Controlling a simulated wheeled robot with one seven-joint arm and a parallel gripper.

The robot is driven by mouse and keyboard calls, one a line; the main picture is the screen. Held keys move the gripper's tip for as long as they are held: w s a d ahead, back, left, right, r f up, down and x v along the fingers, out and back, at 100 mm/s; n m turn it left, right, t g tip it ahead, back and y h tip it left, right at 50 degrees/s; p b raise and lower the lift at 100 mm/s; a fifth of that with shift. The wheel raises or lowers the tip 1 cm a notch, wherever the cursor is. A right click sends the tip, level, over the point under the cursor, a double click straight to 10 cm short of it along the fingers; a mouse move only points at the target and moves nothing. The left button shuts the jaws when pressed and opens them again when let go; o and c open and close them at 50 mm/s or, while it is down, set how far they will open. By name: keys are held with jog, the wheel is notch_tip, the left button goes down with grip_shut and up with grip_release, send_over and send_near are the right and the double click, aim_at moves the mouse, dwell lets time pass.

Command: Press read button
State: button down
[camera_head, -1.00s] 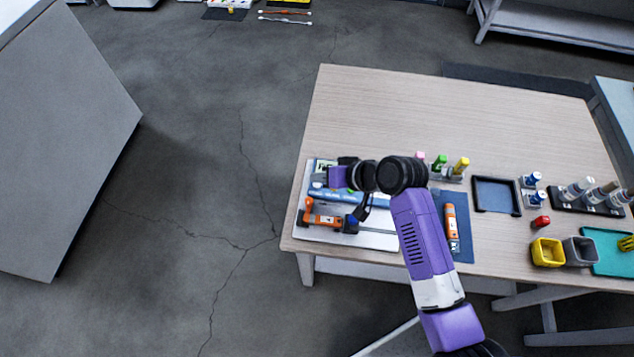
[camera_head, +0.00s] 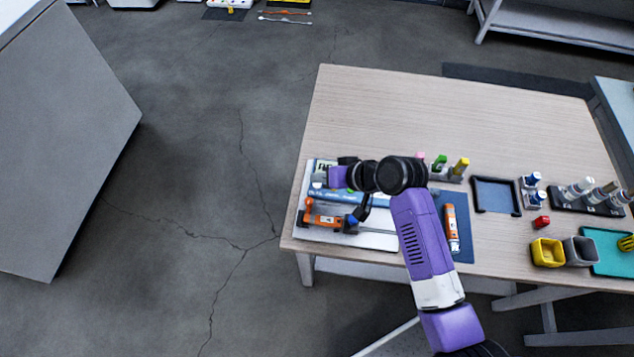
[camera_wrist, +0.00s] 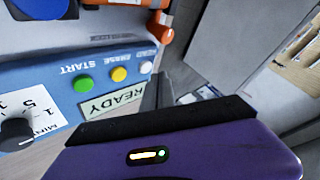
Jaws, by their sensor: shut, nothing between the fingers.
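The blue control panel (camera_wrist: 100,75) fills the left of the wrist view, its lettering upside down. The white button (camera_wrist: 146,67), labelled READ, sits at the panel's right end, beside a yellow button (camera_wrist: 119,74) and a green START button (camera_wrist: 82,84). A READY plate (camera_wrist: 112,102) lies nearer the camera. My gripper (camera_wrist: 152,90) is shut and empty, its dark fingertips close to the white button. I cannot tell whether they touch it. In the head view my arm hides part of the panel (camera_head: 325,192).
An orange-handled tool (camera_head: 325,219) lies on the white base in front of the panel. A blue mat (camera_head: 463,240) with an orange tube (camera_head: 451,228) lies to the right. Colored-capped vials and a dark tray (camera_head: 495,195) stand further right. The back of the table (camera_head: 430,110) is clear.

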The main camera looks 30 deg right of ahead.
aim_at(320, 186)
jog(key=shift+f, duration=0.15)
dwell(0.3)
jog(key=shift+f, duration=0.3)
jog(key=shift+f+b, duration=0.35)
jog(key=shift+f, duration=0.05)
dwell(0.6)
dwell(0.3)
jog(key=shift+r+p, duration=0.85)
jog(key=shift+p, duration=0.05)
notch_tip(320, 186, up, 5)
jog(key=p, duration=0.4)
jog(key=shift+p, duration=0.4)
dwell(0.3)
